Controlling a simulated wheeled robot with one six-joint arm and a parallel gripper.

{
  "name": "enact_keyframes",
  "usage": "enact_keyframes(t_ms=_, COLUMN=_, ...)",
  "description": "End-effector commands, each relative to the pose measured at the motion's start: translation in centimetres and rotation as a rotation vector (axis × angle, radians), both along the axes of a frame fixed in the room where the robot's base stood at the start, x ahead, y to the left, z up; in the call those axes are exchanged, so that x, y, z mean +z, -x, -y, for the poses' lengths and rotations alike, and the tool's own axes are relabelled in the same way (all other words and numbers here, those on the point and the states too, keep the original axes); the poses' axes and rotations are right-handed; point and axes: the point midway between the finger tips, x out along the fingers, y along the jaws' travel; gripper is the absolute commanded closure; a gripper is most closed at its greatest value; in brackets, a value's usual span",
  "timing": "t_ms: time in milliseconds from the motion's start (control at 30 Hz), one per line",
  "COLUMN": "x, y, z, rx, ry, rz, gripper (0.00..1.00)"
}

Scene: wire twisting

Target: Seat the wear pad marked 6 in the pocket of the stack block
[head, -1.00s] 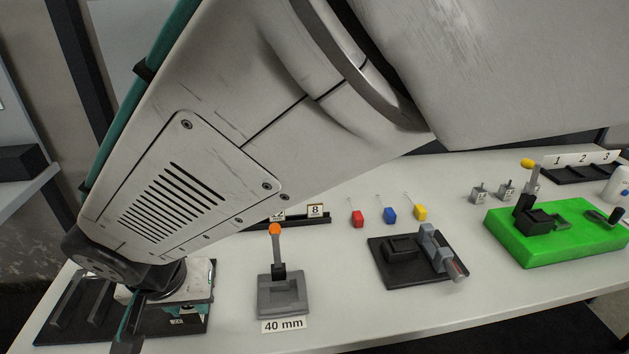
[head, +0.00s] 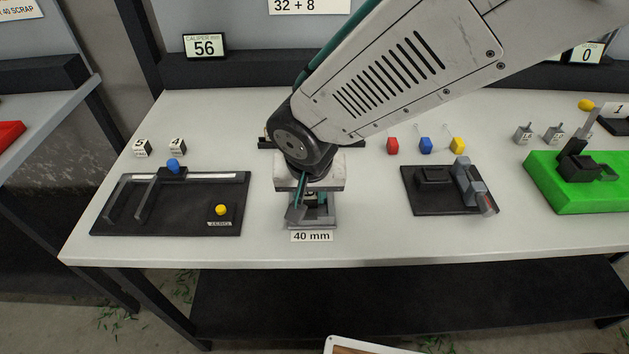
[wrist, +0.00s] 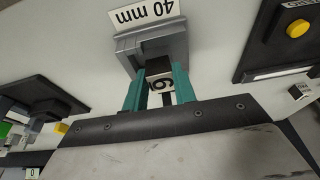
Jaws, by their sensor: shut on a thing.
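My gripper (wrist: 158,92) is shut on the wear pad marked 6 (wrist: 159,84), a small block with a white face and black figure, held between teal fingers in the wrist view. The grey stack block (wrist: 157,45), labelled 40 mm, lies just past the fingertips. I cannot tell whether the pad touches it. In the head view my gripper (head: 308,203) is directly over the stack block (head: 322,222), and my wrist hides most of the block, its pocket and its lever.
The black caliper fixture (head: 190,222) with blue and yellow knobs stands at left, with pads 5 (head: 141,147) and 4 (head: 177,145) behind it. A black clamp fixture (head: 420,203) and a green fixture (head: 580,198) stand at right. Red, blue and yellow tagged pieces sit behind.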

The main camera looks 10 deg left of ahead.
Motion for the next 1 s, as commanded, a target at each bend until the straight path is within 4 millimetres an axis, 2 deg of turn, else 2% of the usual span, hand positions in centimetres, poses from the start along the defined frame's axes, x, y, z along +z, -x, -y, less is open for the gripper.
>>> enact_keyframes(t_ms=33, x=-1.1, y=0.2, z=0.3, rx=0.000, ry=0.012, rz=-0.009, gripper=1.00)
enact_keyframes(t_ms=67, x=-1.3, y=0.2, z=0.3, rx=0.000, ry=0.012, rz=-0.008, gripper=1.00)
enact_keyframes(t_ms=233, x=-1.3, y=0.2, z=0.4, rx=-0.001, ry=0.011, rz=-0.009, gripper=1.00)
enact_keyframes(t_ms=267, x=-1.3, y=0.2, z=0.4, rx=-0.002, ry=0.012, rz=-0.008, gripper=0.68)
enact_keyframes(t_ms=300, x=-1.3, y=0.2, z=0.4, rx=-0.002, ry=0.012, rz=-0.008, gripper=0.64)
enact_keyframes(t_ms=667, x=-0.8, y=0.3, z=0.2, rx=-0.001, ry=0.008, rz=-0.006, gripper=0.64)
enact_keyframes(t_ms=767, x=0.3, y=0.6, z=0.2, rx=-0.001, ry=0.005, rz=-0.004, gripper=0.64)
enact_keyframes(t_ms=1000, x=5.2, y=1.8, z=0.5, rx=-0.001, ry=0.004, rz=-0.003, gripper=0.64)
